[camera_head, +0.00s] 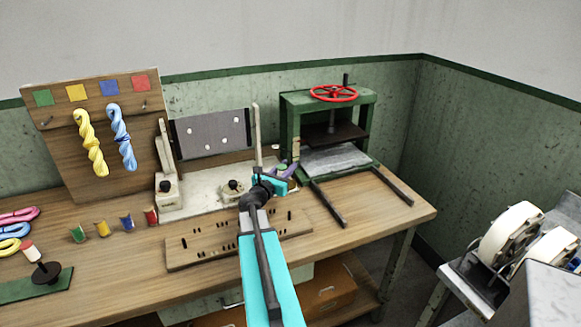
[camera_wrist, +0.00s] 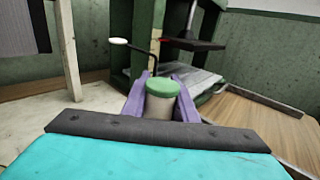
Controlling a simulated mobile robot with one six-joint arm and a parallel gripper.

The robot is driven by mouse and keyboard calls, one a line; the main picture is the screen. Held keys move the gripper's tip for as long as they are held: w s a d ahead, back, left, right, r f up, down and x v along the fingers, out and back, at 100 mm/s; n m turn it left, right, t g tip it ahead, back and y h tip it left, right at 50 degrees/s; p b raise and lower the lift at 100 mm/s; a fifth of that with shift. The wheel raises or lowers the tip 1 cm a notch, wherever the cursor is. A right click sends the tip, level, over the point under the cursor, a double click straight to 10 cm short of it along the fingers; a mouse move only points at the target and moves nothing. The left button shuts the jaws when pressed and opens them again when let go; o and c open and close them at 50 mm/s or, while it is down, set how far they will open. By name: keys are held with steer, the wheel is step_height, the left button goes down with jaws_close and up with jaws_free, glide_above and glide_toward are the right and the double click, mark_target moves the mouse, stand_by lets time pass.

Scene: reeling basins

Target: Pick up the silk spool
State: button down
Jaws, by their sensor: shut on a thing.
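The silk spool (camera_wrist: 160,105) shows in the wrist view as a short pale cylinder with a green top, upright between the two purple fingers. My gripper (camera_wrist: 161,92) is shut on it, one finger on each side. The spool's lower part is hidden behind the dark edge of my gripper, so I cannot tell whether it touches the bench. In the head view my gripper (camera_head: 287,173) is over the back of the bench, just left of the green press, and mostly hides the spool.
The green press (camera_head: 290,130) with a red handwheel (camera_head: 333,93) stands close on the right. A grey panel (camera_head: 212,134) on a pale stand is at the left. A drilled wooden board (camera_head: 205,253) lies in front. Several small coloured spools and a skein rack (camera_head: 60,150) are further left.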

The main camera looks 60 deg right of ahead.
mark_target(280, 174)
steer(key=a, duration=0.3)
steer(key=a+b, duration=0.1)
steer(key=a, duration=0.6)
steer(key=shift+s+b, duration=0.4)
steer(key=shift+a+r, duration=0.15)
steer(key=shift+a, duration=0.2)
steer(key=shift+a+p, duration=1.25)
steer(key=shift+p, duration=1.5)
steer(key=shift+a, duration=0.1)
